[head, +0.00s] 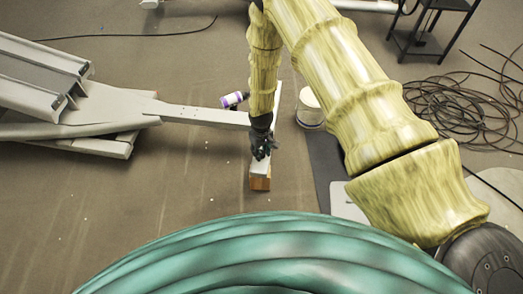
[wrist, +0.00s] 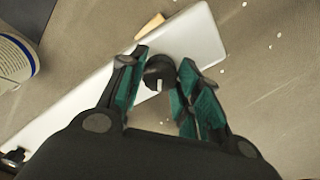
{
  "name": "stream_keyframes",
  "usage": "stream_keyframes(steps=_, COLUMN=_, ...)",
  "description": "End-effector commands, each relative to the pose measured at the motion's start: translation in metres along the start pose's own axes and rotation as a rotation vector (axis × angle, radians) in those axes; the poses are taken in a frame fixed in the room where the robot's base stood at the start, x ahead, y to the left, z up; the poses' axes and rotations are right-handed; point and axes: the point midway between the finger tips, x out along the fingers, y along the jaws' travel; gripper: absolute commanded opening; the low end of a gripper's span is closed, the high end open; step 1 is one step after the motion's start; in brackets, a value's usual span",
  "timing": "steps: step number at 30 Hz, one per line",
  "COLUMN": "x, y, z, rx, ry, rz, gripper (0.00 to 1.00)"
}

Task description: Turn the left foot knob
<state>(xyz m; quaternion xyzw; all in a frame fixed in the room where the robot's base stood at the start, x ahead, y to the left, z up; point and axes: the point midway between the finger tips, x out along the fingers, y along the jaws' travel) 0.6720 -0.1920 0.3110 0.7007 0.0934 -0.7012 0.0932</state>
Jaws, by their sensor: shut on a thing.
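In the wrist view, a round black foot knob (wrist: 158,70) sits on the end part of a pale grey bar (wrist: 203,38). My gripper (wrist: 160,66) is over the knob, with its teal-padded fingers on either side of it, shut on it. In the head view, my gripper (head: 262,146) points down at the near end of the grey crossbar (head: 258,168), which rests on a wooden block (head: 260,184). The knob is hidden there behind the gripper.
A long grey beam (head: 205,116) runs left from the crossbar to the machine's frame (head: 90,110). A purple-and-white bottle (head: 234,99) lies by the beam. A white tub (head: 309,108) stands right of the crossbar. Coiled black cable (head: 465,108) lies at right. Floor is open at lower left.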

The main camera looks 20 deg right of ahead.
Motion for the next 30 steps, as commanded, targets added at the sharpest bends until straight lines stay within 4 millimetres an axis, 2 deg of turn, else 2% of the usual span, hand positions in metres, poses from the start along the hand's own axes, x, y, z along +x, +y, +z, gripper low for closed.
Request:
stream_keyframes(steps=14, x=-0.0001, y=-0.0006, z=-0.0009, rx=0.011, ry=0.002, rz=-0.001, gripper=0.09)
stream_keyframes(steps=15, x=-0.0001, y=-0.0006, z=-0.0008, rx=0.011, ry=0.002, rz=-0.001, gripper=0.4)
stream_keyframes(steps=18, x=-0.0001, y=-0.0003, z=-0.0007, rx=0.011, ry=0.001, rz=-0.001, gripper=0.56)
stream_keyframes(steps=30, x=-0.0044, y=0.0003, z=-0.0007, rx=0.012, ry=0.002, rz=0.0, gripper=0.56)
